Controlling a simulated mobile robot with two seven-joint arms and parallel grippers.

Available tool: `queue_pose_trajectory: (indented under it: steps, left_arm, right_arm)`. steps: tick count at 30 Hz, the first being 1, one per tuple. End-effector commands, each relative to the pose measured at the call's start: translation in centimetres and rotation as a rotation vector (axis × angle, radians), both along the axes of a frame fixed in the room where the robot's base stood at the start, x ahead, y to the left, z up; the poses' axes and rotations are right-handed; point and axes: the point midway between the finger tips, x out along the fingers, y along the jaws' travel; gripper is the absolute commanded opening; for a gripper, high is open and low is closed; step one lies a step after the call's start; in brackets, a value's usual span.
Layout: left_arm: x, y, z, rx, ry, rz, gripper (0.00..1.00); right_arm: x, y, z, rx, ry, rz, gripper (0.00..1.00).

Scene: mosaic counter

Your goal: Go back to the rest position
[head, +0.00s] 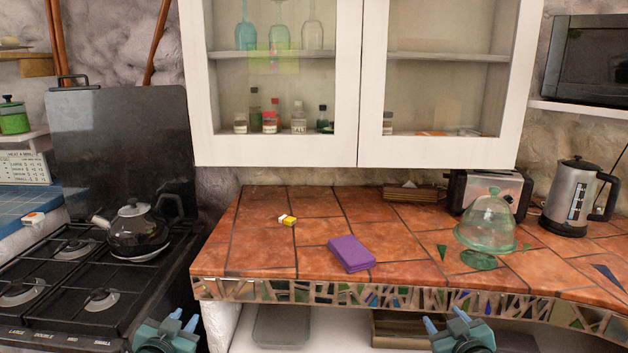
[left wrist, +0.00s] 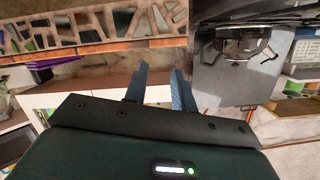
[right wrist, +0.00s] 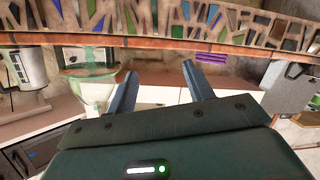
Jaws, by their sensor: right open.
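My left gripper (head: 183,319) is low in the head view, in front of the stove and below the counter's front edge. In the left wrist view its two blue fingers (left wrist: 159,88) stand apart with a narrow gap and nothing between them. My right gripper (head: 445,319) is also below the counter's front edge, in front of the lower shelf. In the right wrist view its fingers (right wrist: 160,90) are wide apart and empty. Neither gripper touches anything that I can see.
A teapot (head: 139,232) sits on the stove. A cabinet (head: 361,90) hangs above.

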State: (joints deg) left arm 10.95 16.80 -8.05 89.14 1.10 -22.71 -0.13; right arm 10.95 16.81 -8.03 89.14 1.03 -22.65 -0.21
Motion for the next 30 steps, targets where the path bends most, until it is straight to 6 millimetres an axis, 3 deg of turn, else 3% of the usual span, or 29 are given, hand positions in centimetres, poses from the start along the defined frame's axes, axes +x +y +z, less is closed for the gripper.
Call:
queue_pose_trajectory:
  steps: [1,6,9,12,15,18,21,30]
  left_arm:
    - [-2.6,-1.6,-2.6,-0.014,0.043,-0.023,0.26]
    - [-12.4,-6.7,-9.0,-0.087,0.174,-0.092,0.26]
    - [-18.5,-9.4,-11.3,-0.14,0.25,-0.12,0.26]
    - [-23.7,-11.4,-12.4,-0.189,0.312,-0.135,0.26]
    - [-27.4,-12.7,-12.7,-0.228,0.358,-0.141,0.26]
    - [-29.6,-13.4,-12.8,-0.252,0.385,-0.143,0.26]
    - [-30.5,-13.7,-12.7,-0.262,0.396,-0.143,0.26]
    - [-30.5,-13.7,-12.7,-0.262,0.396,-0.143,0.26]
  right_arm:
    - [-2.6,1.6,-2.6,0.016,0.043,0.024,0.52]
    - [-12.4,6.7,-9.1,0.088,0.174,0.093,0.52]
    - [-18.5,9.4,-11.4,0.141,0.251,0.12,0.52]
    - [-23.7,11.4,-12.4,0.191,0.314,0.136,0.52]
    - [-27.5,12.7,-12.8,0.23,0.36,0.141,0.52]
    - [-29.6,13.4,-12.8,0.254,0.385,0.142,0.52]
    - [-30.5,13.7,-12.7,0.264,0.398,0.142,0.52]
    - [-30.5,13.7,-12.7,0.264,0.398,0.142,0.52]
